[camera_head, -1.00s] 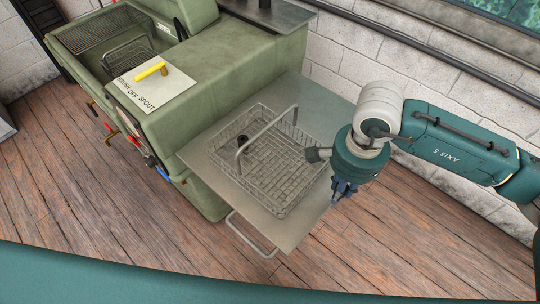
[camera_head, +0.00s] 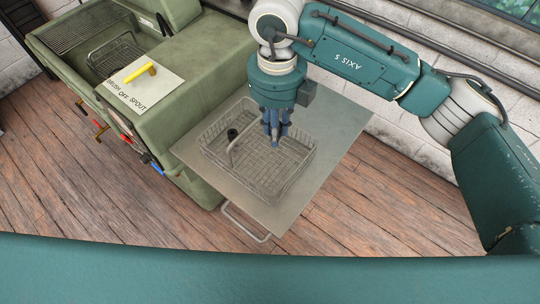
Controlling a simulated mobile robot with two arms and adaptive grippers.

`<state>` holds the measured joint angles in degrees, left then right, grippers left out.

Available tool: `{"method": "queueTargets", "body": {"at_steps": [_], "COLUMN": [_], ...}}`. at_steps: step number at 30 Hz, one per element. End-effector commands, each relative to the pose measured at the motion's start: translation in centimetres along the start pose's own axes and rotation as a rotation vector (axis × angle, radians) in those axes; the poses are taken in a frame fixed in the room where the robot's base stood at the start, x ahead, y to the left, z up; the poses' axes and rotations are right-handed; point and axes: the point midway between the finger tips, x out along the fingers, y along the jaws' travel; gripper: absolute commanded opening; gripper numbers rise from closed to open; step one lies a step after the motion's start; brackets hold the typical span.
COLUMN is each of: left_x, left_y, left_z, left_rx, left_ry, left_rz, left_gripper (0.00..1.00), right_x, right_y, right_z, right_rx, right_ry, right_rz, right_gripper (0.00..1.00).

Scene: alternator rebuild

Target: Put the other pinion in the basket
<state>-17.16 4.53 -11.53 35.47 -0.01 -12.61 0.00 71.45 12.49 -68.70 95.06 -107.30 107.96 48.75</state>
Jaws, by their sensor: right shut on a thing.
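The wire basket (camera_head: 254,174) stands on the metal shelf of the green washer, its handle raised. A small dark pinion (camera_head: 232,133) lies inside it, at the back left. My right gripper (camera_head: 274,142) points down over the basket's right half, with its blue fingers close together. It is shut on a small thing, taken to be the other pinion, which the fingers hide. I cannot tell how far the fingertips are above the basket floor. My left gripper is not in view.
The metal shelf (camera_head: 330,158) has bare room right of the basket. The green washer (camera_head: 185,95) stands to the left, with a second wire basket (camera_head: 112,55) in its tub and a yellow piece (camera_head: 140,72) on its sign plate. A brick wall runs behind.

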Motion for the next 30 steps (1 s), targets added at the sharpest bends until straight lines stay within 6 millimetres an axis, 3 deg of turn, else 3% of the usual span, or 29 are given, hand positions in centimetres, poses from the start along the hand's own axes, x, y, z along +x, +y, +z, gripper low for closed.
{"method": "queueTargets", "body": {"at_steps": [6,12,24,30], "left_x": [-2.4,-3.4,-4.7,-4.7], "left_y": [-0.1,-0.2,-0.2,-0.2], "left_z": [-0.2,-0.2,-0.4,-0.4], "left_rx": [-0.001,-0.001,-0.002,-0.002], "left_ry": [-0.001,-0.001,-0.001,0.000], "left_rz": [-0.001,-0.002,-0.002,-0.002], "left_gripper": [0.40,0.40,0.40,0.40], "right_x": [5.6,9.7,14.4,15.3], "right_y": [0.1,0.0,0.0,0.0], "right_z": [-0.2,-0.1,0.0,0.1], "right_rx": [-0.001,-0.003,-0.002,-0.004], "right_ry": [0.006,0.002,0.001,-0.002], "right_rz": [0.002,0.000,0.001,0.000], "right_gripper": [0.00,0.00,0.00,0.00]}}
